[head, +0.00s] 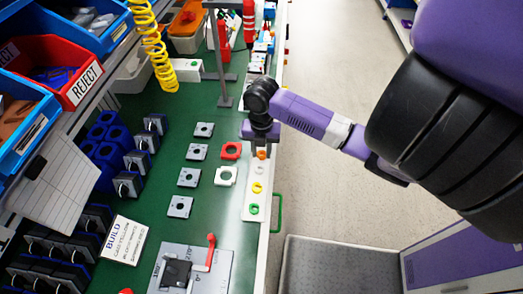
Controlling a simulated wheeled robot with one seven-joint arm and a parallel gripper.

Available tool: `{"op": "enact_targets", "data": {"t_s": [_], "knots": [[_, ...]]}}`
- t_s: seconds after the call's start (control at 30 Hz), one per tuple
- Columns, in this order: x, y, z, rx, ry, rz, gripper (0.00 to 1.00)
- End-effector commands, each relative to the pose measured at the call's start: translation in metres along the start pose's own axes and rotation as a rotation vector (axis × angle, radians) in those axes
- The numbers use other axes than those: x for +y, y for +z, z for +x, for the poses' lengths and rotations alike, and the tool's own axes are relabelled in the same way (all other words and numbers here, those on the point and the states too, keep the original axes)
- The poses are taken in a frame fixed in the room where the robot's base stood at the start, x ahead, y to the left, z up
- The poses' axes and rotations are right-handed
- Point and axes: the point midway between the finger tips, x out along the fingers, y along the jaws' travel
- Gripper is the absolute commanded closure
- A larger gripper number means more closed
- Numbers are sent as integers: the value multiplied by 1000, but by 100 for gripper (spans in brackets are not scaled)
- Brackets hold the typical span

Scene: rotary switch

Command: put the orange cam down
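The orange cam (261,154) is at the far end of a white strip (249,198) along the right edge of the green bench. My gripper (261,147) points down right at the orange cam, over that end of the strip. Its fingers are small and partly hidden by the purple gripper body, so I cannot tell whether they hold the cam or whether the cam touches the strip. A white cam (258,170), a yellow cam (257,187) and a green cam (254,209) lie in a row on the strip, nearer to me.
A grey fixture with a red handle (211,252) is at the front. A grey stand (221,60) rises behind.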

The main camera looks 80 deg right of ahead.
Motion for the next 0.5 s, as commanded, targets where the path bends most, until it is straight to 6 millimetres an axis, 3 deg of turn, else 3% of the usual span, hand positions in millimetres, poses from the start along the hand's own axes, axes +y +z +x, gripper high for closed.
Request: {"op": "enact_targets", "data": {"t_s": [0.33, 0.5], "knots": [[0, 0, -2, 0, 0, 0, 64], [0, 0, -17, -2, 1, -3, 64]]}}
